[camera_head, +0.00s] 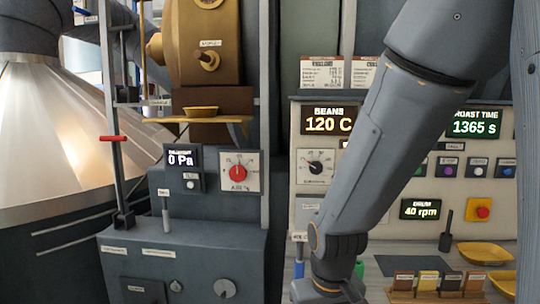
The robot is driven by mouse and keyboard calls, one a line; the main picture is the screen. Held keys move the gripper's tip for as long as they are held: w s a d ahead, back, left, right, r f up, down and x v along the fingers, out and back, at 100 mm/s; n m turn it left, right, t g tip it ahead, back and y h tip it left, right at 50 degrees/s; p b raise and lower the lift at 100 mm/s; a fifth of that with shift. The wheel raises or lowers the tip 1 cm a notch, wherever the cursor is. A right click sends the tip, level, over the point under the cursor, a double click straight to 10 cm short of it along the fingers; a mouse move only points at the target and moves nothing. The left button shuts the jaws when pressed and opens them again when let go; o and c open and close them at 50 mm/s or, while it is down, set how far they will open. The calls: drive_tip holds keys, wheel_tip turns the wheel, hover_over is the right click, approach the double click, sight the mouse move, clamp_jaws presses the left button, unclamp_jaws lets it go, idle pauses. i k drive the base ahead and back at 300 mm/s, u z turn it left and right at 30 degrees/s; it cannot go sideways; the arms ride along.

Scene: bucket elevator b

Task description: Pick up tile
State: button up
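Several small upright tiles stand in a row at the lower right: a brown one (404,280), a yellow one (428,281), a dark one (451,281) and a reddish-brown one (474,284). I cannot tell which of them is the tile meant. My arm comes down from the upper right, and its wrist is at the bottom edge, left of the row. My gripper is below the frame, so its fingers and anything in them are hidden.
A control panel (385,160) with displays, knobs and buttons stands behind my arm. Yellow trays (485,252) lie at the right. A grey-blue machine (215,250) fills the lower left, with a red lever (113,138) above it. A green object (359,268) is beside my wrist.

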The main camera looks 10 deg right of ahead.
sight(474, 280)
drive_tip(key=z, duration=0.4)
drive_tip(key=k, duration=1.05)
drive_tip(key=z, duration=0.65)
drive_tip(key=i, duration=0.5)
drive_tip(key=z, duration=0.05)
